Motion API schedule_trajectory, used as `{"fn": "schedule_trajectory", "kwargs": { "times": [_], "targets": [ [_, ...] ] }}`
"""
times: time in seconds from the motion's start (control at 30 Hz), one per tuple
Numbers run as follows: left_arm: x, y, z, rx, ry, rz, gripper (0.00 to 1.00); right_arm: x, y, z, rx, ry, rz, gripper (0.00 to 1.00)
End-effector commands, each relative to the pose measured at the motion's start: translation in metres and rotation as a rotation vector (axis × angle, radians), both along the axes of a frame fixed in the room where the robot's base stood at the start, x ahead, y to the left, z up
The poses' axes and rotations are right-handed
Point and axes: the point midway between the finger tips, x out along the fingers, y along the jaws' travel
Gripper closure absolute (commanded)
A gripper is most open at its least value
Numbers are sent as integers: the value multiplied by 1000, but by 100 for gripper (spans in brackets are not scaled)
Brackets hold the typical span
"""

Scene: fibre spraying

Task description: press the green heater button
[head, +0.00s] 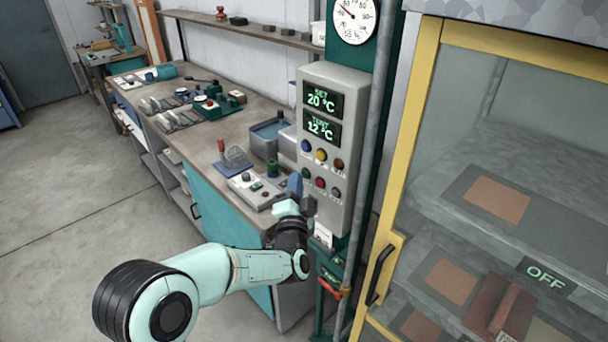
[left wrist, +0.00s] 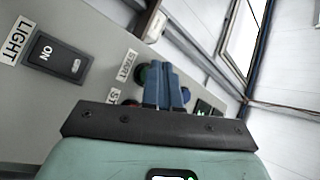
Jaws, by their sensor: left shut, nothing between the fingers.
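The grey control panel (head: 348,92) shows "SET 20 °C" and "TEMP 12 °C" on two dark displays, with two rows of coloured buttons below. A green button (left wrist: 141,75) beside a "START" label shows in the left wrist view, partly hidden by my fingers. In the head view, a small dark green button (head: 305,173) sits at the left of the lower row. My left gripper (head: 295,181) is shut and empty, with its blue fingers at the panel's lower left edge. The fingers also show in the left wrist view (left wrist: 163,72). I cannot tell whether they touch the button.
A workbench (head: 225,125) with tools stands behind. The yellow-framed cabinet (head: 415,130) at right has an "OFF" sign (head: 546,276). A grey pipe (head: 378,110) runs beside the panel.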

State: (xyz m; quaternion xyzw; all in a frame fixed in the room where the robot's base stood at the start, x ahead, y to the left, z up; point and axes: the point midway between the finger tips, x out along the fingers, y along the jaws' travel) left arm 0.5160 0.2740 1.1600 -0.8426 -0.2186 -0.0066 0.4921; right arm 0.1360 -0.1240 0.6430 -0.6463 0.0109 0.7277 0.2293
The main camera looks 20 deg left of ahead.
Motion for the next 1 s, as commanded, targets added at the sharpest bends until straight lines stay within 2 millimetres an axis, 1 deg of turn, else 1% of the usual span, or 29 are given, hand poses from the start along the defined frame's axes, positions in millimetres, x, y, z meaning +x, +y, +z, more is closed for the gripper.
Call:
{"fn": "schedule_trajectory", "kwargs": {
  "times": [1.0],
  "targets": [
    [8,-3,0,1,0,0,100,1,0,1,0,-1,0,47]
  ]
}}
